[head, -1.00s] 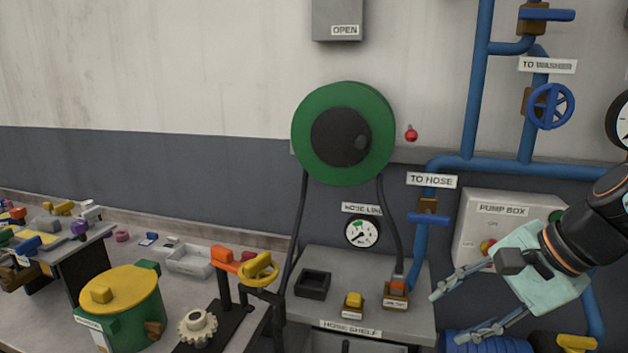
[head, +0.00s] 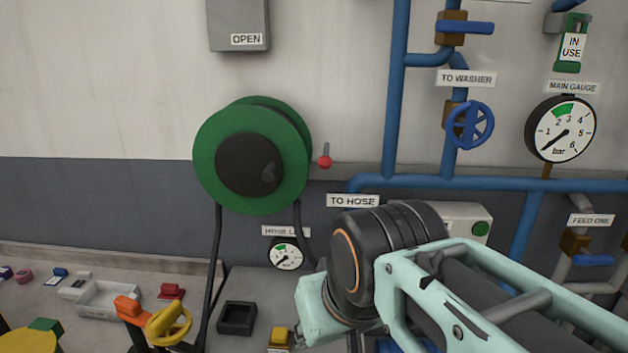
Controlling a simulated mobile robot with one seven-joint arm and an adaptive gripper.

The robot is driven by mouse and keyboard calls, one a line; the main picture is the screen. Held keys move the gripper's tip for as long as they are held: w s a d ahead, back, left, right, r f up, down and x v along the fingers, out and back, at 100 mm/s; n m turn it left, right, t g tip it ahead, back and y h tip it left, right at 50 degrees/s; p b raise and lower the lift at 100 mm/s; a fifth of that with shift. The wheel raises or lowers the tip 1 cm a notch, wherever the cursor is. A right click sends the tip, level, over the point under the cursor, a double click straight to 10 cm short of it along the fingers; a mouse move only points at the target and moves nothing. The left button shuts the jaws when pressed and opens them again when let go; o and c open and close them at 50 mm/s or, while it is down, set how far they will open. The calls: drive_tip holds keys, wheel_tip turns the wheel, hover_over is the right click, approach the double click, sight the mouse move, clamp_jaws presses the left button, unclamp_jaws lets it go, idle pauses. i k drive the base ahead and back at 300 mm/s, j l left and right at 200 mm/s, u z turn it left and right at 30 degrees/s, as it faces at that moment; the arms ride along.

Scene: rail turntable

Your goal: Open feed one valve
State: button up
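The feed one valve is at the right edge of the head view, under a "FEED ONE" label (head: 590,220). It has a brown body (head: 574,243) on a pale grey pipe and a blue lever handle (head: 593,260). The lever lies roughly level and points right, across the upright pipe run. My arm crosses the lower right of the view, below and left of the valve. My gripper is not visible in this view, so its fingers cannot be judged. Nothing of mine visibly touches the lever.
The main gauge (head: 560,130) hangs above, its needle low. A blue pipe (head: 500,185) runs along the wall. A blue handwheel (head: 470,125) sits under "TO WASHER". The green hose reel (head: 215,160) is left. My arm partly hides the pump box (head: 461,214) and the hose shelf.

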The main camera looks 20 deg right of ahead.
sight(587, 258)
drive_tip(key=z, duration=2.25)
